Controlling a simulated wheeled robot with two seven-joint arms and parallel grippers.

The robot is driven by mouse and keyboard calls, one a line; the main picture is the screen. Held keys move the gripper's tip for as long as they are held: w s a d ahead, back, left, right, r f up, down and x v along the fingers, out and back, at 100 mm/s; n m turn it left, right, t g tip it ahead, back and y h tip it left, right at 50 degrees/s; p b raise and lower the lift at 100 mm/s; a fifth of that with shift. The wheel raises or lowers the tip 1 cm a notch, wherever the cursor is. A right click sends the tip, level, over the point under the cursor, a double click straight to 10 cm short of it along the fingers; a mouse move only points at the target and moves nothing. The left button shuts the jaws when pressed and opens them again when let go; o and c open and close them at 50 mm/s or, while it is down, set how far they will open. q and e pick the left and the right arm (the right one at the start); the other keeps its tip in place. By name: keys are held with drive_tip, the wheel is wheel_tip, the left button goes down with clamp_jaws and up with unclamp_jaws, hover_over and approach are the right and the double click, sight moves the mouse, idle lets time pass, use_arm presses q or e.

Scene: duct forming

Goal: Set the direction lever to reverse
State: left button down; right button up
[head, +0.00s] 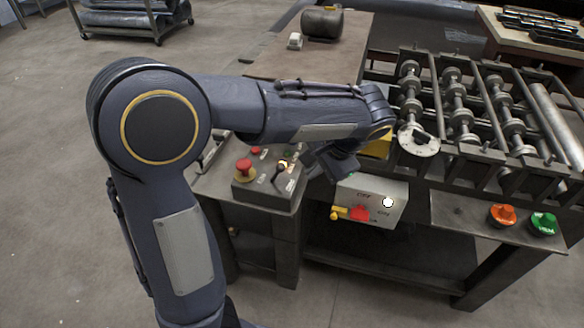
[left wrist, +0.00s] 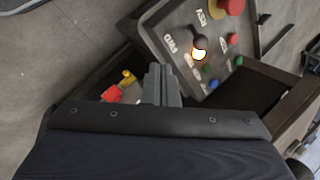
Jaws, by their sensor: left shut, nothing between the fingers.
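My left gripper (head: 328,172) hangs just right of the control box in the head view. Its fingers (left wrist: 158,84) are shut and empty, apart from the lever, which shows up and right of them in the wrist view. My right gripper is not in view.
A red mushroom button (head: 244,167) stands left of the lever on the same box. A lighter grey box (head: 372,197) with red and yellow controls is to the right. A roller machine (head: 460,120) fills the right side. Orange (head: 503,214) and green (head: 543,222) buttons sit at its front.

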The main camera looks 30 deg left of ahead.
use_arm(q)
approach(291, 190)
drive_tip(key=f, duration=0.2)
drive_tip(key=a, duration=0.1)
drive_tip(key=a+p, duration=0.1)
drive_tip(key=a, duration=0.2)
drive_tip(key=shift+w+r+p, duration=0.35)
drive_tip(key=shift+p, duration=0.05)
drive_tip(key=shift+a+r, duration=0.1)
drive_tip(key=shift+a, duration=0.05)
drive_tip(key=shift+a+r+h, duration=0.1)
drive_tip(key=shift+a+h, duration=0.1)
drive_tip(key=shift+h, duration=0.3)
